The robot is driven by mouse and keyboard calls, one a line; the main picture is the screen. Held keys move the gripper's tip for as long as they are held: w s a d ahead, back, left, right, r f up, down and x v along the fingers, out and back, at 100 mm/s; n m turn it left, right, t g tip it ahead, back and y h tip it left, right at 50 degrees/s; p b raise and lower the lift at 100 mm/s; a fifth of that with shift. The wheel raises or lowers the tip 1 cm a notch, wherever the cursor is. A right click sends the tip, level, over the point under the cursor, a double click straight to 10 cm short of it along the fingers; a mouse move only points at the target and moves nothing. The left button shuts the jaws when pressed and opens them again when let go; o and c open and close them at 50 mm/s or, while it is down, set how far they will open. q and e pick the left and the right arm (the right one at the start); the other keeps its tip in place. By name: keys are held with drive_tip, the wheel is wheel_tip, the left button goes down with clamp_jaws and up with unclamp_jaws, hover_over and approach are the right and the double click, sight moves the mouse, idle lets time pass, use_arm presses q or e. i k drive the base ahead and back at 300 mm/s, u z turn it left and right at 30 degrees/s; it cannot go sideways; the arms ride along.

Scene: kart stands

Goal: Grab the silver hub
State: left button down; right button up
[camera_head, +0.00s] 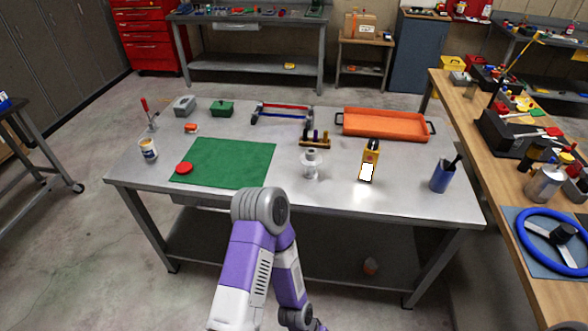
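The silver hub (311,164) stands on the grey metal table (400,205), right of the green mat (225,163) and near the middle of the tabletop. It looks like a small spool with a wider base, and nothing holds it. One of my arms, purple and white, rises from the bottom middle and bends back down at its elbow in front of the table's near edge. Its hand end is cut off at the bottom of the picture. Neither gripper shows.
Behind the hub is a small rack (315,141) with dark pegs. A yellow device (369,160) stands to its right, with an orange tray (385,124) behind. A blue cup (442,177) stands near the right end. A red disc (184,168) lies on the mat.

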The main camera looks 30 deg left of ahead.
sight(311, 159)
drive_tip(key=u, duration=1.05)
drive_tip(key=i, duration=0.1)
drive_tip(key=u, duration=0.25)
